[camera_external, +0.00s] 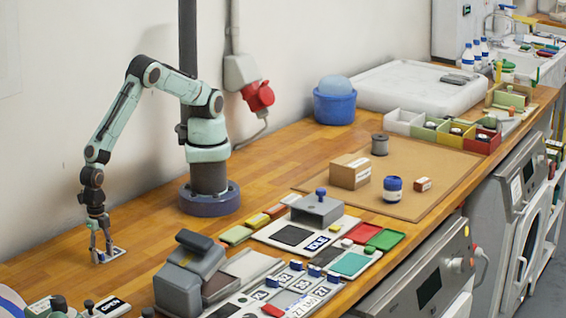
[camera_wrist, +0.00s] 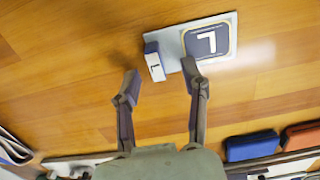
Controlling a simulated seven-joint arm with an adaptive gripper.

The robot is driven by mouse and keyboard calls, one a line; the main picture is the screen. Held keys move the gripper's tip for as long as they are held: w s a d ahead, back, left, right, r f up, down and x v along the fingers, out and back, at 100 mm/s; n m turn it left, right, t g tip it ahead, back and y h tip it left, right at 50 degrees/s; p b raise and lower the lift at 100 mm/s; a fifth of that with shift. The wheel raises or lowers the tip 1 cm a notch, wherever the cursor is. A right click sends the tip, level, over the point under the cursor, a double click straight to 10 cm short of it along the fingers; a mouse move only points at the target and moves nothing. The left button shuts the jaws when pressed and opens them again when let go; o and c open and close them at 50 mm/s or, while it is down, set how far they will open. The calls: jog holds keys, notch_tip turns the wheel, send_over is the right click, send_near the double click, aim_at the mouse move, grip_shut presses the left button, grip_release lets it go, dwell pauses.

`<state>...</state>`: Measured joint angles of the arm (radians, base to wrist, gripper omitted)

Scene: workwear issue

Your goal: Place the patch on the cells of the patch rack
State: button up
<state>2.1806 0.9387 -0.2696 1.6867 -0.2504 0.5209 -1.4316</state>
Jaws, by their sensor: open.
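My gripper (camera_external: 101,244) is open, low over the wooden table at the far left. In the wrist view its two fingertips (camera_wrist: 161,78) are apart with nothing held between them. The right fingertip overlaps the plate's near edge; contact cannot be told. The plate also shows below my gripper (camera_external: 119,252). I cannot tell which item is the patch rack.
A light board (camera_external: 250,263) with several blue-topped pieces lies at the front centre, beside a grey press-like device (camera_external: 178,287). A second board (camera_external: 345,222) lies behind it. Bare table (camera_external: 150,245) separates my gripper from these.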

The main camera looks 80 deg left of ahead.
jog(key=shift+c, duration=0.3)
grip_shut()
jog(key=shift+r, duration=0.2)
